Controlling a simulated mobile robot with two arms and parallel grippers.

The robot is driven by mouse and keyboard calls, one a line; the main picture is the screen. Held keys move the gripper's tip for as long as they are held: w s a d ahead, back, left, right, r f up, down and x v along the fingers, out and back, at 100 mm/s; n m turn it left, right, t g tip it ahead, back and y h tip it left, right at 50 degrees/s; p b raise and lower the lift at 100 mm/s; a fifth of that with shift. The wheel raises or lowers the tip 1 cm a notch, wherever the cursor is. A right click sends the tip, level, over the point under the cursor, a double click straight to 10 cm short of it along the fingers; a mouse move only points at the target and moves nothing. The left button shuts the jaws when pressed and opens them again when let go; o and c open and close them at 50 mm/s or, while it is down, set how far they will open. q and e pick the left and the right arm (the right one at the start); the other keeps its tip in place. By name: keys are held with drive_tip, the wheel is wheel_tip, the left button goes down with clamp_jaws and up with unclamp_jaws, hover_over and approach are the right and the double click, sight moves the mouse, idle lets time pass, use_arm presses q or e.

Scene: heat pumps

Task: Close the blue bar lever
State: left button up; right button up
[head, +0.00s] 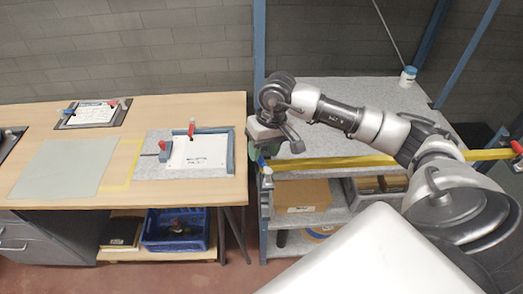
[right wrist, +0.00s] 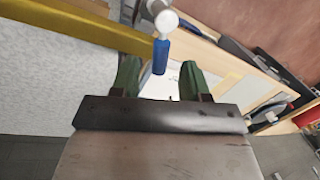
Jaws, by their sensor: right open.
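The blue bar lever (head: 267,171) is at the left end of the yellow bar (head: 365,161), by the front left post of the grey shelf. In the right wrist view the blue lever (right wrist: 160,56) has a pale round end and appears between the green fingertips of my right gripper (right wrist: 159,63). The fingers are apart, with gaps on both sides of the lever. In the head view my right gripper (head: 262,152) is just above the lever, and its fingers are partly hidden. My left gripper is not in view.
A red lever (head: 516,146) is at the bar's right end. The wooden table (head: 60,190) stands left of the shelf (head: 360,98), holding a clamped white sheet (head: 198,152). A white jar (head: 408,76) stands on the shelf top. Boxes (head: 300,194) sit below.

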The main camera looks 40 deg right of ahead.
drive_tip(key=shift+a+f, duration=0.25)
drive_tip(key=shift+f, duration=0.9)
drive_tip(key=shift+c, duration=0.8)
clamp_jaws()
drive_tip(key=m+b, duration=0.1)
drive_tip(key=d+m+b, duration=0.1)
drive_tip(key=b, duration=0.1)
drive_tip(key=m+b, duration=0.1)
drive_tip(key=b, duration=0.1)
drive_tip(key=shift+s+d+f+m+t, duration=0.15)
drive_tip(key=shift+s+f+m+t, duration=0.1)
drive_tip(key=shift+m+t, duration=0.05)
drive_tip(key=shift+s+d+r+m+b, duration=0.1)
drive_tip(key=shift+m+b, duration=0.2)
drive_tip(key=shift+b, duration=0.15)
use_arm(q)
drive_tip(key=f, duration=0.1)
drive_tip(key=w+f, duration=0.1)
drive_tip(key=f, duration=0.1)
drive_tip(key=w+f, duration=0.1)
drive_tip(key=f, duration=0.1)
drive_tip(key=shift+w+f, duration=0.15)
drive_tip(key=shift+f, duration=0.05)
use_arm(e)
drive_tip(key=shift+r+m, duration=0.2)
drive_tip(key=shift+m, duration=0.1)
